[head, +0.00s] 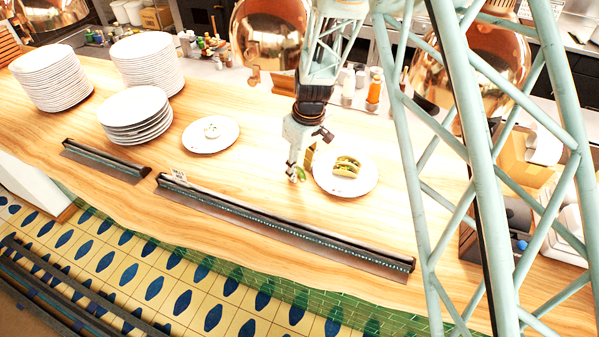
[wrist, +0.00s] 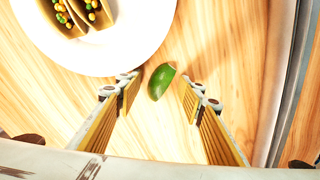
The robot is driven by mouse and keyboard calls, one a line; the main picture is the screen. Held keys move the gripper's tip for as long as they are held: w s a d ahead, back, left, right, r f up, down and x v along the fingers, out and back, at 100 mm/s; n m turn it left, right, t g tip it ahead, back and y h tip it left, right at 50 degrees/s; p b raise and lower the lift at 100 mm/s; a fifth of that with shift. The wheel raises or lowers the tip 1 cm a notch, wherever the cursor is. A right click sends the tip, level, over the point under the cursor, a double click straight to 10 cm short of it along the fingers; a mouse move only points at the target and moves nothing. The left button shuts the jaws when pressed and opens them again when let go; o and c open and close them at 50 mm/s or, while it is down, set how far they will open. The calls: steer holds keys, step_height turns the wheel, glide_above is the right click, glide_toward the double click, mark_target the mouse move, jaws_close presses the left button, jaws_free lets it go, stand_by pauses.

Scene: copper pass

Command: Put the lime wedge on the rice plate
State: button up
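The green lime wedge (wrist: 161,82) lies on the wooden counter just off the rim of the taco plate. It also shows as a small green spot in the head view (head: 301,174). My gripper (wrist: 160,92) is open, pointing down, with one finger on each side of the wedge and a visible gap on both sides. In the head view my gripper (head: 297,174) is low over the counter, left of the taco plate. The rice plate (head: 194,144) is a white plate with a small white mound, left of my gripper and apart from it.
The taco plate (head: 366,187) stands close to the right of my gripper. Several stacked white plates (head: 135,112) stand left of the rice plate. A dark ticket rail (head: 280,222) runs along the front. Copper lamps (head: 268,35) hang behind. The counter between gripper and rice plate is clear.

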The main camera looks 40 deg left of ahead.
steer(key=shift+c, duration=0.8)
steer(key=c, duration=0.8)
